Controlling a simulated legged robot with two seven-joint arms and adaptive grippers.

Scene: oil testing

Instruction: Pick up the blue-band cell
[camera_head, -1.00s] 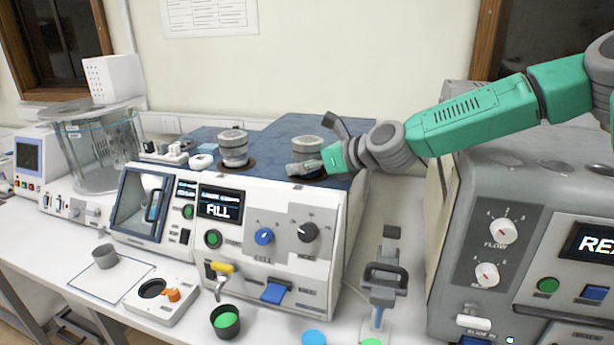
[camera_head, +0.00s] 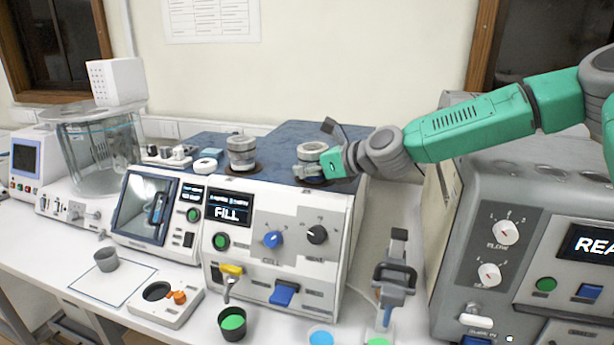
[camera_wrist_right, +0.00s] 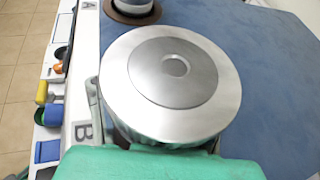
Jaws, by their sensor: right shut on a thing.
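My right gripper (camera_head: 310,168) is shut on a grey metal cell (camera_head: 312,149) at the right well on top of the white-and-blue machine. The gripper and hand hide much of the cell's side; a bluish patch shows by the fingers, but I cannot clearly make out a band. In the right wrist view the cell's round metal lid (camera_wrist_right: 172,82) fills the middle, beside the letter B. Its fingers are mostly hidden under the lid there. I cannot tell whether the cell is clear of its well. My left gripper is not in view.
A second metal cell (camera_head: 241,152) stands in the left well, by the letter A. A grey machine (camera_head: 455,200) stands close on the right. A dark cup with green inside (camera_head: 232,322) and a lever device (camera_head: 393,275) stand in front on the bench.

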